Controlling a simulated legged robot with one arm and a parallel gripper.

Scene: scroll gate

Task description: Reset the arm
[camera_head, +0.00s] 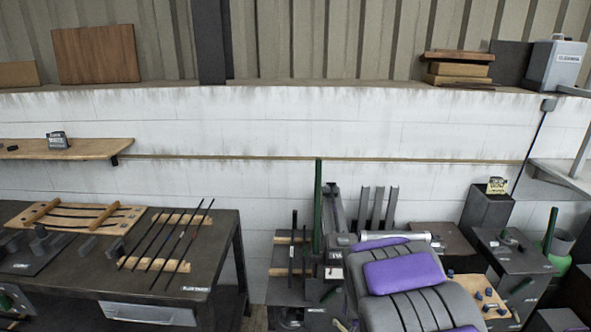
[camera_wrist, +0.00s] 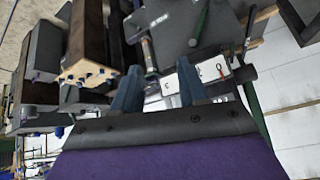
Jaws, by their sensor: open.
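My arm (camera_head: 405,275), grey with purple pads, rises from the bottom right of the head view in front of the workbench clutter. In the wrist view, the purple and black body of my gripper fills the bottom. Its two blue-grey fingers (camera_wrist: 158,86) point up the picture, spread apart with a gap between them. I see nothing held between them. Behind the fingers are dark blocks and a white labelled part (camera_wrist: 202,74); I cannot tell how far off these are. The fingertips are not clear in the head view.
A dark table (camera_head: 225,240) with several thin black rods (camera_head: 170,240) stands at left. A wooden shelf (camera_head: 70,149) is on the white wall (camera_head: 250,120). Dark cabinets (camera_head: 487,212) and a green upright post (camera_head: 318,205) crowd the area around my arm. Bare wall lies above it.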

